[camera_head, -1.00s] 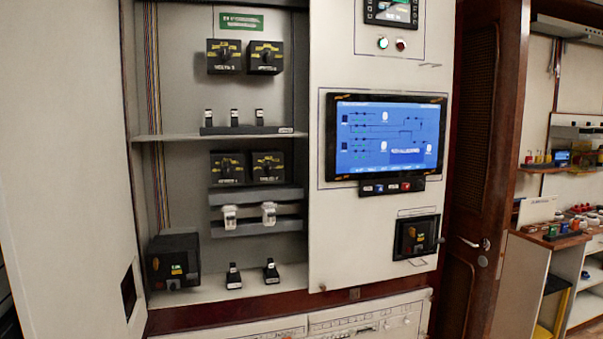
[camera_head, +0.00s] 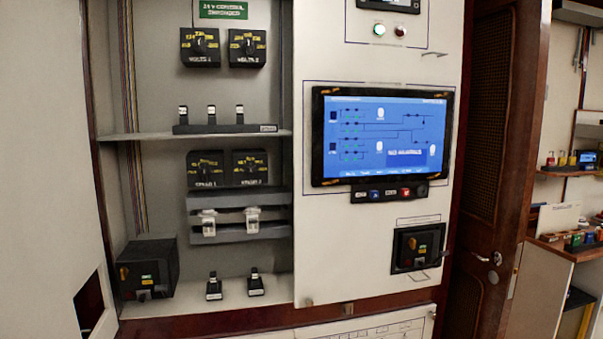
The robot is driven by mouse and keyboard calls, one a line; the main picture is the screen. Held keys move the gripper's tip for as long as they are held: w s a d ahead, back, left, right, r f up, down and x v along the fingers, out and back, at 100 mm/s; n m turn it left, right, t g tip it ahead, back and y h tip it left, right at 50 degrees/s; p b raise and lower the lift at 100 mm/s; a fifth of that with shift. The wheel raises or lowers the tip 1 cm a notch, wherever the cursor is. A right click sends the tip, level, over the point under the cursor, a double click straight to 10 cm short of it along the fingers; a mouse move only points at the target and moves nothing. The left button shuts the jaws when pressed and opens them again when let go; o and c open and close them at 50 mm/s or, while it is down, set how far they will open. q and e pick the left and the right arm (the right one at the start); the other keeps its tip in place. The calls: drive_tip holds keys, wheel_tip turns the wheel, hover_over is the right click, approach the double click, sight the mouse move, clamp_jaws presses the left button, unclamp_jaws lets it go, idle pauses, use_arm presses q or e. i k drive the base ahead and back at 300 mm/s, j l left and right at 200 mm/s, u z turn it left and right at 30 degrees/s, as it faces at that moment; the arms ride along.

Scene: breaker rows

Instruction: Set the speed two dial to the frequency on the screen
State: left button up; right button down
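The speed two dial (camera_head: 250,168) is a black square unit with yellow markings and a dark knob. It sits on the middle shelf area of the open cabinet, right of the similar speed one dial (camera_head: 206,170). The knob's exact setting is too small to read. The screen (camera_head: 383,138) is a blue display in a black frame on the cabinet's right panel. It shows a line diagram and a box that seems to read "NO ALARMS". I cannot make out a frequency. Neither of my grippers shows in the view.
Two volts dials (camera_head: 223,47) sit above. White breakers (camera_head: 229,219) on a grey rail are just below the speed dials. A black box (camera_head: 148,270) stands at lower left. The open cabinet door (camera_head: 50,150) borders the left, and a wooden door (camera_head: 490,150) the right.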

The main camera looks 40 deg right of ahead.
sight(251, 171)
drive_tip(key=l+z, duration=0.1)
drive_tip(key=l, duration=0.55)
drive_tip(key=l+z, duration=0.1)
drive_tip(key=l, duration=0.55)
drive_tip(key=i+l+z, duration=0.15)
drive_tip(key=l, duration=0.45)
